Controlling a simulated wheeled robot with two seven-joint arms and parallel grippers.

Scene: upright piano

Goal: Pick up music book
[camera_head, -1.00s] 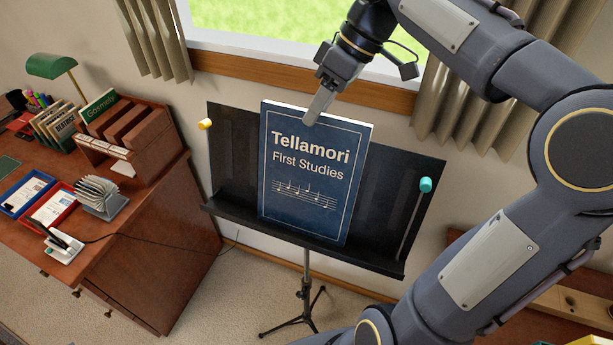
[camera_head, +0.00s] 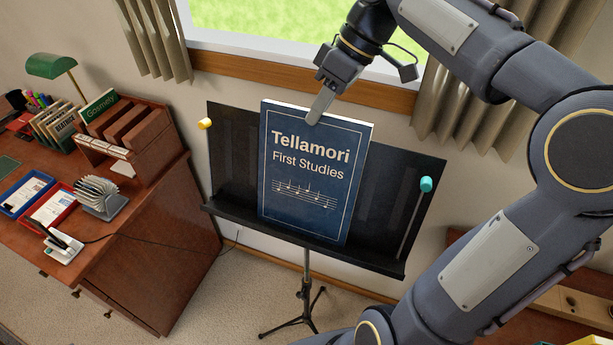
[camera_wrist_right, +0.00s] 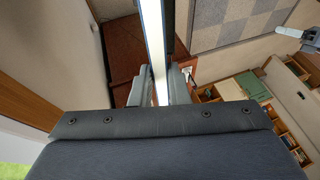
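The blue music book (camera_head: 308,185), titled "Tellamori First Studies", stands upright on the black music stand (camera_head: 395,205), leaning on its back panel. My right gripper (camera_head: 318,112) comes down on the book's top edge, with one finger over the front cover; the other finger is hidden behind the book. In the right wrist view the book's pale page edge (camera_wrist_right: 159,60) runs between the two fingers of the right gripper (camera_wrist_right: 160,88), which sit close against both sides. The gripper looks shut on the book.
A wooden desk (camera_head: 140,255) with trays, a book rack and a green lamp (camera_head: 52,66) stands at the left. A window with a wooden sill (camera_head: 235,65) and curtains is behind the stand. A yellow knob (camera_head: 205,124) and a teal knob (camera_head: 426,184) are at the stand's sides.

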